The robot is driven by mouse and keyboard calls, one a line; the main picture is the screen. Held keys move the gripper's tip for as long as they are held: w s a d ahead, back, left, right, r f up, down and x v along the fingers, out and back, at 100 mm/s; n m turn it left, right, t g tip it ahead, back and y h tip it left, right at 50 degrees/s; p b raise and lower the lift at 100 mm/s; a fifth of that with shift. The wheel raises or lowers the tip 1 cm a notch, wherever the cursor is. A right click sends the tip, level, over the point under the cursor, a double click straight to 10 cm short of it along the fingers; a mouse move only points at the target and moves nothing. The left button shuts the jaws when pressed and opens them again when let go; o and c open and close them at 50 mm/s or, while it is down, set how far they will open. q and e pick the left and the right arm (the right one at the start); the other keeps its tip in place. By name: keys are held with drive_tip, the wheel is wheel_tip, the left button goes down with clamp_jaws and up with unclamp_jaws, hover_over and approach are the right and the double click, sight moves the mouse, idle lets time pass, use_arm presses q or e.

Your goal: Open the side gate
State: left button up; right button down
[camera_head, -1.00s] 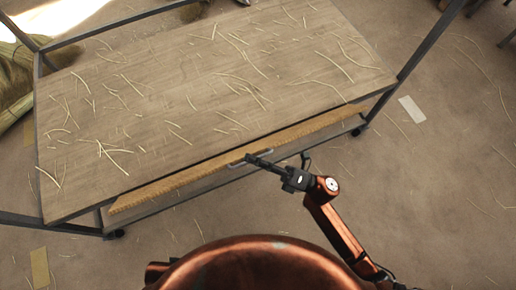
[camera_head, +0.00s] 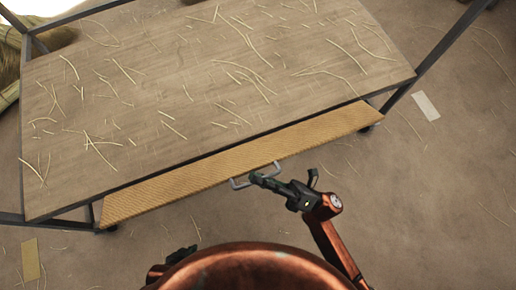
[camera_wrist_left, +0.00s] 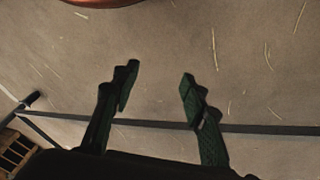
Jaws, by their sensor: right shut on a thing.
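The side gate (camera_head: 200,178) is a long tan ribbed panel along the near edge of the wooden table. It stands out from below the tabletop (camera_head: 150,75), with its broad face showing. A grey metal handle (camera_head: 237,184) sits near the middle of its outer edge. My right gripper (camera_head: 257,179) is shut on this handle. My left gripper shows in the left wrist view (camera_wrist_left: 159,82) with its two dark green fingers apart and nothing between them. In the head view only a dark part of it or its arm shows beside my body.
Thin straw pieces lie scattered over the tabletop and floor. A dark metal frame with posts and wheels (camera_head: 110,228) carries the table. Straw bundles (camera_head: 8,75) stand at the far left. The brown floor (camera_head: 430,200) right of my right arm is largely clear.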

use_arm(q)
drive_tip(key=shift+w+d+f+t+b, duration=0.55)
drive_tip(key=shift+w+d+f, duration=0.2)
drive_tip(key=shift+w+f, duration=0.25)
use_arm(e)
drive_tip(key=shift+s+d+f, duration=0.15)
drive_tip(key=shift+s+f, duration=0.15)
drive_tip(key=shift+f, duration=0.35)
drive_tip(key=shift+s+d+f, duration=0.1)
drive_tip(key=shift+s+f, duration=0.15)
drive_tip(key=shift+f, duration=0.4)
drive_tip(key=shift+s+d+f, duration=0.15)
drive_tip(key=shift+s+f, duration=0.15)
drive_tip(key=shift+f, duration=0.35)
drive_tip(key=c, duration=2.1)
unclamp_jaws()
use_arm(q)
drive_tip(key=shift+s, duration=0.15)
use_arm(e)
drive_tip(key=v, duration=1.2)
